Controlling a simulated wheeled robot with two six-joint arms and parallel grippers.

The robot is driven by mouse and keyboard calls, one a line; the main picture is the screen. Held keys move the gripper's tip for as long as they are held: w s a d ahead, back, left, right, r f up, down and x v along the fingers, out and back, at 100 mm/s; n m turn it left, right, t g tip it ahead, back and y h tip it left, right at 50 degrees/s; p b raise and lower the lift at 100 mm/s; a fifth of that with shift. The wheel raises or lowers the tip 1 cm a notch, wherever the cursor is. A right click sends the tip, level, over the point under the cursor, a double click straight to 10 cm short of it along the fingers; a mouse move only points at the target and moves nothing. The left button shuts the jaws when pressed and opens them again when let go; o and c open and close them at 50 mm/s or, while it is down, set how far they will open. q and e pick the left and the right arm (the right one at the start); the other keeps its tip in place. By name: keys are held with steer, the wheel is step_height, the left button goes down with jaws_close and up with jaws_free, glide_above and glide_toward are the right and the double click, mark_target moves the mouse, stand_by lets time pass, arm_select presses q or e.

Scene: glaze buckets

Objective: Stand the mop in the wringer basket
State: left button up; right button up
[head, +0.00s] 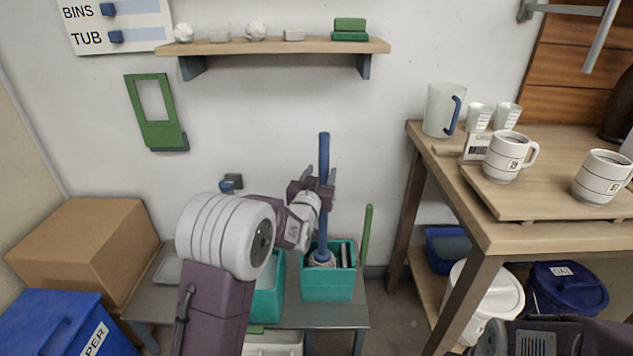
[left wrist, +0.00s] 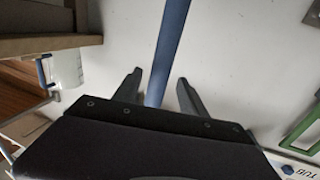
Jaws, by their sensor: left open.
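The mop has a long blue handle (head: 323,152) that stands nearly upright. Its pale head (head: 321,259) sits low in the mouth of the right teal bucket (head: 327,287). Grey bars of the wringer basket (head: 346,256) show beside the head; how deep the head sits in the basket I cannot tell. My left gripper (head: 315,190) is open at the handle's middle. In the left wrist view the blue handle (left wrist: 168,45) passes between the spread fingers (left wrist: 160,90), with gaps on both sides. Part of my right arm shows at the lower right; its jaws are not clear.
A second teal bucket (head: 268,295) stands left of the mop bucket, on a low grey bench (head: 310,318). A green stick (head: 367,235) stands behind on the right. A wooden table (head: 480,225) with mugs is at right. A shelf (head: 285,46) hangs above.

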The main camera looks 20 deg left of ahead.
arm_select(q)
steer(key=s+b, duration=0.1)
steer(key=s, duration=0.4)
steer(key=shift+s+d, duration=0.15)
steer(key=shift+s, duration=0.25)
steer(key=s+d+f+g+h, duration=0.1)
steer(key=s+f+g, duration=0.9)
steer(key=s+f, duration=0.65)
steer(key=s+f+g, duration=0.3)
steer(key=s, duration=0.4)
steer(key=s+f+g, duration=0.3)
steer(key=s+g, duration=0.1)
steer(key=s, duration=0.3)
step_height(320, 180, up, 32)
steer(key=p, duration=3.1)
steer(key=shift+w+d+f+p, duration=0.15)
steer(key=shift+w+d+p, duration=0.05)
steer(key=shift+d+p, duration=0.15)
